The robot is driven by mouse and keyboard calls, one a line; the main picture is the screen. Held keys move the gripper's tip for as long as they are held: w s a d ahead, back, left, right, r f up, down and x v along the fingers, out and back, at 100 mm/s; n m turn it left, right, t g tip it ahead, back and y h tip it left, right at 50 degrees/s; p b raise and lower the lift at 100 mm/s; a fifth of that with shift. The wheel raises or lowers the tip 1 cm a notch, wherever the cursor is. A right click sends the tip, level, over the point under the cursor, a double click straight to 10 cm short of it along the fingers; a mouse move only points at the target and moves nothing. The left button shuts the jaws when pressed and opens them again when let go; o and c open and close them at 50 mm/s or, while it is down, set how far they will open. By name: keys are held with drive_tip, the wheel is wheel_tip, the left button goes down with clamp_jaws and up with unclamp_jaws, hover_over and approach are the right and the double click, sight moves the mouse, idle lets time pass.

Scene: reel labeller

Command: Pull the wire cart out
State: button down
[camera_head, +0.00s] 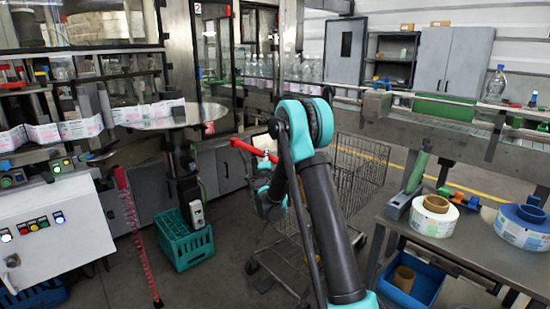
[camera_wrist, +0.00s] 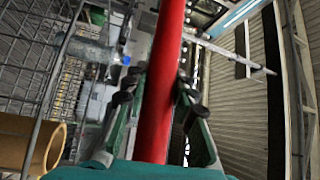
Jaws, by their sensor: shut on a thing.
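The wire cart (camera_head: 360,168) stands on the floor beyond my arm, between the machine and the right-hand conveyor. Its wire basket is partly hidden behind my arm in the head view. Its red handle bar (camera_head: 252,150) points toward the left of the basket. In the wrist view the red handle (camera_wrist: 164,60) runs between the two fingers of my gripper (camera_wrist: 157,92), which is shut on it. In the head view my arm hides much of the gripper. The cart's wire mesh (camera_wrist: 62,80) shows at the left of the wrist view.
A green crate (camera_head: 183,240) stands on the floor left of the cart, near a red post (camera_head: 137,235). A bench with label reels (camera_head: 434,216) and a blue bin (camera_head: 415,282) stands at the right. Floor between is mostly clear. A cardboard tube (camera_wrist: 30,145) shows near the mesh.

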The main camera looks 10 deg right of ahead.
drive_tip(key=s+a, duration=0.8)
drive_tip(key=a, duration=0.3)
drive_tip(key=s+a, duration=0.9)
drive_tip(key=a, duration=0.3)
drive_tip(key=shift+a, duration=0.2)
drive_tip(key=c, duration=1.2)
unclamp_jaws()
drive_tip(key=shift+s, duration=0.15)
drive_tip(key=s+a+f, duration=0.1)
drive_tip(key=s, duration=1)
drive_tip(key=shift+s+a+f, duration=0.25)
drive_tip(key=shift+a+f, duration=0.1)
drive_tip(key=shift+a, duration=0.05)
